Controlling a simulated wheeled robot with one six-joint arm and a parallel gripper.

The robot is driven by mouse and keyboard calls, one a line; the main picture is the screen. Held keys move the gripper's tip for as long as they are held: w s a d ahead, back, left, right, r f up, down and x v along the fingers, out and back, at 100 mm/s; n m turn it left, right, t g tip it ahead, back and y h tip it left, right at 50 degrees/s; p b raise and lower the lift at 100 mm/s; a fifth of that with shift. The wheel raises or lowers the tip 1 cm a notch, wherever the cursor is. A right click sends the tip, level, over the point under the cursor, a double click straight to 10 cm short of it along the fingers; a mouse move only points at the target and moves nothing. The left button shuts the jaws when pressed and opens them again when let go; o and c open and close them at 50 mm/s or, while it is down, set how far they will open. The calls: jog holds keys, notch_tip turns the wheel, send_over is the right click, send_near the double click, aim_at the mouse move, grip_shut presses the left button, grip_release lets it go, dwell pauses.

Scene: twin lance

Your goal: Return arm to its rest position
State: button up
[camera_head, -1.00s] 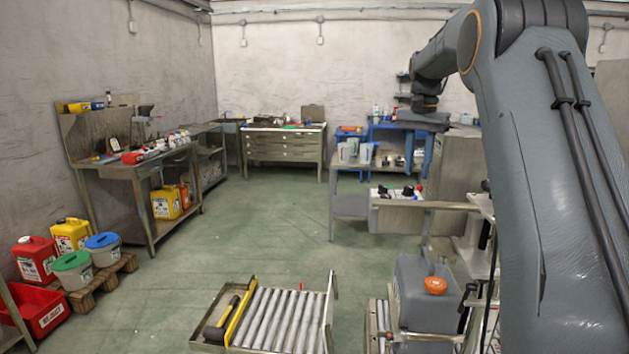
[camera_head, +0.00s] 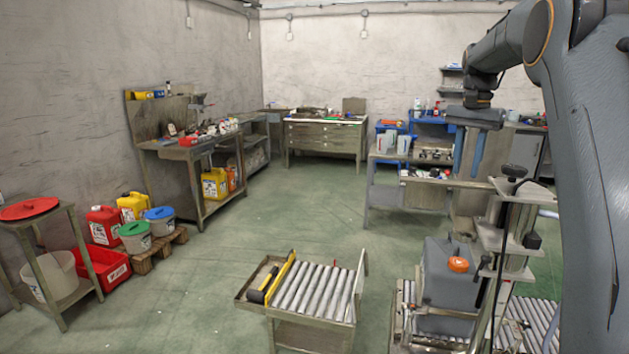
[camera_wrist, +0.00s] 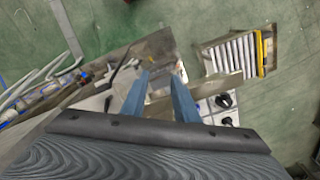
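My arm (camera_head: 590,180) reaches up along the right edge of the head view, then bends over to the left. My gripper (camera_head: 468,170) hangs from its end, fingers down, above the area of the grey metal bench on the right. In the wrist view my gripper (camera_wrist: 160,76) shows two blue-grey fingers set apart, with nothing held between them. Beneath the fingers, metal edges and a panel with black knobs (camera_wrist: 226,101) show, at a distance I cannot tell.
A roller stand (camera_head: 310,295) is at front centre. A grey canister (camera_head: 445,290) with an orange cap stands on the right, close to a metal post assembly (camera_head: 508,240). Workbenches (camera_head: 325,135) line the back and left. Canisters, buckets and a red crate (camera_head: 105,270) are at left. The middle floor is clear.

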jog(key=s+a+f+n, duration=0.3)
jog(key=s+a+f, duration=0.1)
jog(key=a+f, duration=0.3)
jog(key=s+a+f+n+b, duration=0.1)
jog(key=s+a+f, duration=0.3)
jog(key=s, duration=0.5)
jog(key=s+a+f+n+t, duration=0.1)
jog(key=s+a+f+n, duration=0.2)
jog(key=s+f, duration=0.5)
jog(key=s+a+f+n+b, duration=0.1)
jog(key=s+a+f+n, duration=0.1)
jog(key=s+a+f, duration=0.4)
jog(key=s, duration=0.5)
jog(key=shift+b, duration=0.35)
